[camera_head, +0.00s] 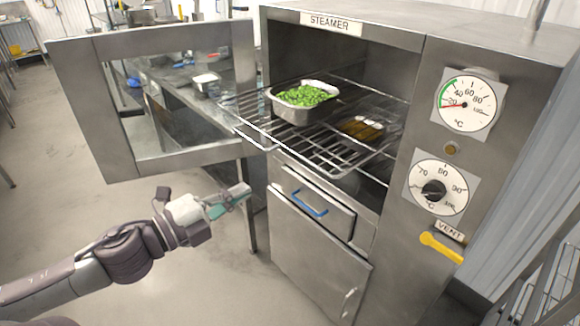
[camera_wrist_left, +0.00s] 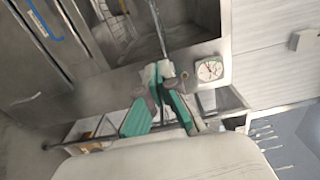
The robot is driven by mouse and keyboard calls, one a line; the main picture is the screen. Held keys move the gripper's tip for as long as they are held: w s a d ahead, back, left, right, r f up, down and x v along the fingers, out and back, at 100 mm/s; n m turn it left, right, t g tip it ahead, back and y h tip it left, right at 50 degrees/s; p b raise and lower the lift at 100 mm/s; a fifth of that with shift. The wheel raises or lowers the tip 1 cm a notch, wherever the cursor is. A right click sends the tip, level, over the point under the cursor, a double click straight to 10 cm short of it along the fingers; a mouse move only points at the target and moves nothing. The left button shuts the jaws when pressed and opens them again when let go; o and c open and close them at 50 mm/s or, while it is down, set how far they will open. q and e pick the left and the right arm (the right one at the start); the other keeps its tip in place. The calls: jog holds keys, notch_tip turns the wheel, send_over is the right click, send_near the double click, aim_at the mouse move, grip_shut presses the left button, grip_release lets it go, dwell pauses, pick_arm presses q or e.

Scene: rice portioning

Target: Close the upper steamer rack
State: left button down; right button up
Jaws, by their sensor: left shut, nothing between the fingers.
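The steamer (camera_head: 348,39) stands open at centre right in the head view. Its upper wire rack (camera_head: 248,137) is pulled out and sticks past the front opening toward the left. A metal pan of green peas (camera_head: 300,108) sits on this rack. My left gripper (camera_head: 241,194) is shut and empty, below and in front of the rack's protruding end, apart from it. Its green-padded fingers also show in the left wrist view (camera_wrist_left: 159,74). My right gripper is in neither view.
The steamer door (camera_head: 190,157) is swung wide open on the left. A brownish pan (camera_head: 361,128) shows inside, beyond the wires. A drawer with a blue handle (camera_head: 310,204) is below the opening. Dials and a yellow vent lever (camera_head: 440,247) are at right. Floor on the left is clear.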

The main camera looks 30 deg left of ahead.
pick_arm(q)
send_near(301, 158)
jog(key=p+x, duration=0.3)
jog(key=x, duration=0.3)
jog(key=shift+w+d, duration=0.1)
jog(key=shift+w, duration=0.05)
jog(key=shift+w+d+f+p, duration=0.25)
jog(key=shift+w+f+p, duration=0.1)
jog(key=shift+w, duration=0.15)
jog(key=shift+r, duration=0.1)
